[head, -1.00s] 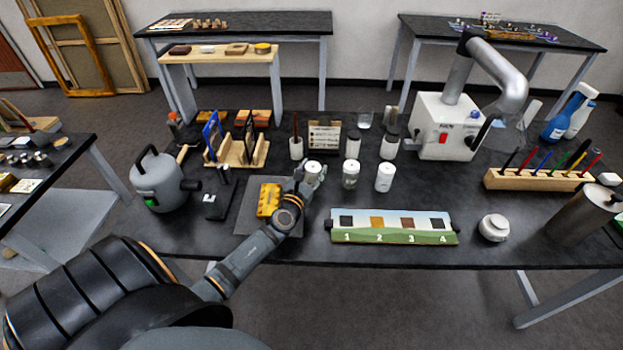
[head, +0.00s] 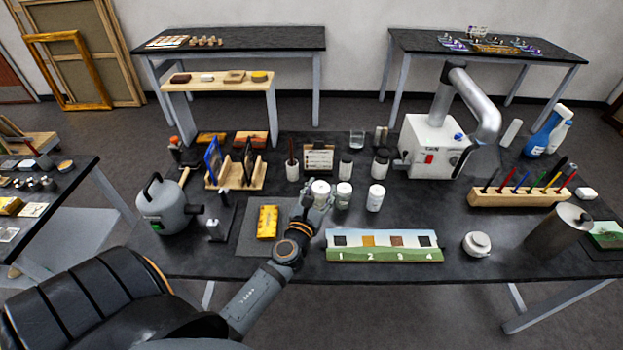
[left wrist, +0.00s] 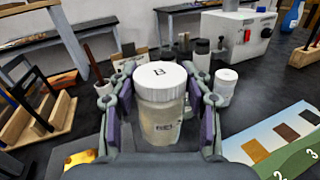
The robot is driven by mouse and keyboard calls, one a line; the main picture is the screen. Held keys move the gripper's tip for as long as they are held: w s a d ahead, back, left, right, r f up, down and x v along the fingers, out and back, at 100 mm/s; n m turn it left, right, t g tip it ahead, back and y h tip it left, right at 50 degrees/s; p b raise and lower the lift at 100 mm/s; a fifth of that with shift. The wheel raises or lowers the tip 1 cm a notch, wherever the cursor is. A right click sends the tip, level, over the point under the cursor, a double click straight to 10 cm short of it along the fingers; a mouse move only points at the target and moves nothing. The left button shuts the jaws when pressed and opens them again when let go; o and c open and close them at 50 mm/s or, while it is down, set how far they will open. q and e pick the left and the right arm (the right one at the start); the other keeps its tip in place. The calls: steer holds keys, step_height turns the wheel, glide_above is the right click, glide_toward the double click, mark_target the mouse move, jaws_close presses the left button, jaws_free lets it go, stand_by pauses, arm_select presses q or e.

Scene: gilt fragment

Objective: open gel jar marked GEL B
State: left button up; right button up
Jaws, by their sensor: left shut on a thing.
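A clear jar with a white ribbed screw lid marked B (left wrist: 160,80) stands upright between the fingers of my left gripper (left wrist: 158,115) in the left wrist view. The lid is on, and pale gel shows through the wall. The gripper is shut on the jar's sides below the lid. In the head view the same jar (head: 320,188) is at the left end of a row of white-lidded jars, with my left gripper (head: 318,203) at it. I cannot tell whether its base touches the table. My right gripper is not in view.
Two more white-lidded jars (head: 343,196) (head: 375,198) stand close to the right. A numbered colour strip (head: 384,254) lies in front.

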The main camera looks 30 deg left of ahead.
arm_select(q)
steer(key=d, duration=0.1)
steer(key=s+d+r, duration=0.1)
steer(key=s+d, duration=0.1)
steer(key=shift+s+d+r, duration=0.1)
steer(key=shift+d+r, duration=0.1)
steer(key=shift+r, duration=0.2)
steer(key=o, duration=0.6)
jaws_close()
steer(key=d+f+m+h+b, duration=0.2)
steer(key=d+f+h+b, duration=0.1)
steer(key=d, duration=0.3)
steer(key=shift+w+d+f+m+h, duration=0.3)
steer(key=shift+d+f+h, duration=0.1)
steer(key=shift+f, duration=0.5)
steer(key=shift+s+a, duration=0.1)
steer(key=shift+a, duration=0.05)
